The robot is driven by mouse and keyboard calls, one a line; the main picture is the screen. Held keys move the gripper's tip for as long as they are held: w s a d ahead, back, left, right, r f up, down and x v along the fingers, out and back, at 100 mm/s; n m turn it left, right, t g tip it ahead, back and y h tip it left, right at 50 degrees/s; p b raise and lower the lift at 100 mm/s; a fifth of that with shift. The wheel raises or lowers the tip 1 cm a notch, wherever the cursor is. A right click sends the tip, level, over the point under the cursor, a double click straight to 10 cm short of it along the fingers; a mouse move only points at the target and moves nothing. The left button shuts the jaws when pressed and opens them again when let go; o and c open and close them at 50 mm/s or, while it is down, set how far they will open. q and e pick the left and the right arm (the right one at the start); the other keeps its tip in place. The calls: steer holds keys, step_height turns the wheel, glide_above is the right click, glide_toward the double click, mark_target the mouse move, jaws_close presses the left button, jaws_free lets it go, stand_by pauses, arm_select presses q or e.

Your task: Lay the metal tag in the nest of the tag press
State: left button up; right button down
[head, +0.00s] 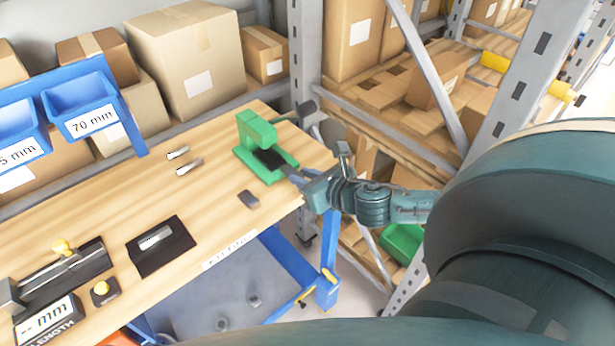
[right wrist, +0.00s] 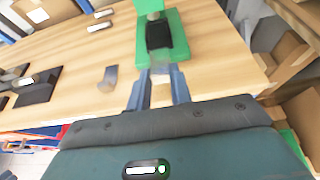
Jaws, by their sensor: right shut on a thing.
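The green tag press (head: 255,135) stands near the far right end of the wooden bench; it also shows in the right wrist view (right wrist: 178,22). Its dark nest (head: 268,159) faces my right gripper (head: 291,175), and the nest also shows just ahead of the fingers in the right wrist view (right wrist: 158,36). My right gripper is shut on a thin pale grey piece, apparently the metal tag (right wrist: 160,76), mostly hidden between the fingers. The fingertips are close to the near side of the press; whether the tag touches the nest cannot be told. My left gripper is out of view.
A small dark grey piece (head: 249,199) lies on the bench left of my gripper. Two metal pieces (head: 189,166) lie farther left. A black tray (head: 161,246) and a length gauge (head: 62,272) are at the left. A grey rack post (head: 304,60) rises behind the press.

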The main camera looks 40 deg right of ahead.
mark_target(280, 159)
steer(key=shift+w+a+f+p, duration=0.15)
steer(key=shift+w+p, duration=0.1)
steer(key=shift+w, duration=1.25)
steer(key=shift+w+a+f+p, duration=0.1)
steer(key=shift+w+p, duration=0.2)
steer(key=shift+w, duration=1.2)
steer(key=shift+w+a+f+p, duration=0.15)
steer(key=shift+w+p, duration=0.1)
steer(key=shift+w, duration=1.25)
steer(key=c, duration=1.2)
jaws_free()
steer(key=shift+b+v, duration=0.65)
steer(key=shift+v, duration=5.95)
